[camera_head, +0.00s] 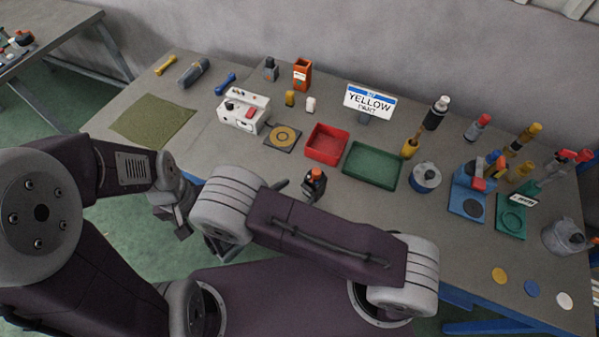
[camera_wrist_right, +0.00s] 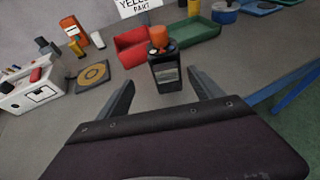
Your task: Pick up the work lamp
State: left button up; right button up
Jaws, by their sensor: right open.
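A small black block-shaped device with an orange top and a grey front panel, which looks like the work lamp (camera_head: 315,185), stands upright near the table's front edge. It also shows in the right wrist view (camera_wrist_right: 166,73). My right gripper (camera_wrist_right: 160,77) is open and empty. Its fingers point toward the lamp, one tip to each side of it in the picture, with gaps on both sides. In the head view my right arm partly hides the gripper. My left gripper (camera_head: 174,218) hangs in front of the table edge at the left; its jaw opening is unclear.
Behind the lamp are a red tray (camera_head: 326,146) and a green tray (camera_head: 371,166). A white box with a red switch (camera_head: 243,111) and a dark pad with a yellow ring (camera_head: 283,138) lie to the left. Bare table surrounds the lamp.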

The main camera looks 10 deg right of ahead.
aim_at(306, 191)
jog(key=shift+s+d, duration=0.25)
jog(key=d, duration=0.3)
jog(key=shift+s+p, duration=0.1)
jog(key=shift+p, duration=0.3)
jog(key=shift+w+d+f, duration=0.3)
jog(key=shift+w+f, duration=0.25)
jog(key=shift+w, duration=0.25)
jog(key=shift+w+a+f, duration=0.1)
jog(key=shift+w+f, duration=0.05)
jog(key=shift+w, duration=0.1)
jog(key=p+x, duration=0.2)
jog(key=x, duration=0.2)
jog(key=shift+w+d+f, duration=0.15)
jog(key=shift+d+f, duration=0.1)
jog(key=shift+w+d+f, duration=0.1)
jog(key=shift+w, duration=0.15)
jog(key=shift+c, duration=0.3)
jog(key=c, duration=1)
pick_arm(q)
jog(key=r, duration=0.1)
jog(key=s+d+r, duration=0.1)
jog(key=r, duration=0.1)
jog(key=shift+s+d+r, duration=0.2)
jog(key=shift+d+r, duration=0.05)
pick_arm(e)
grip_shut()
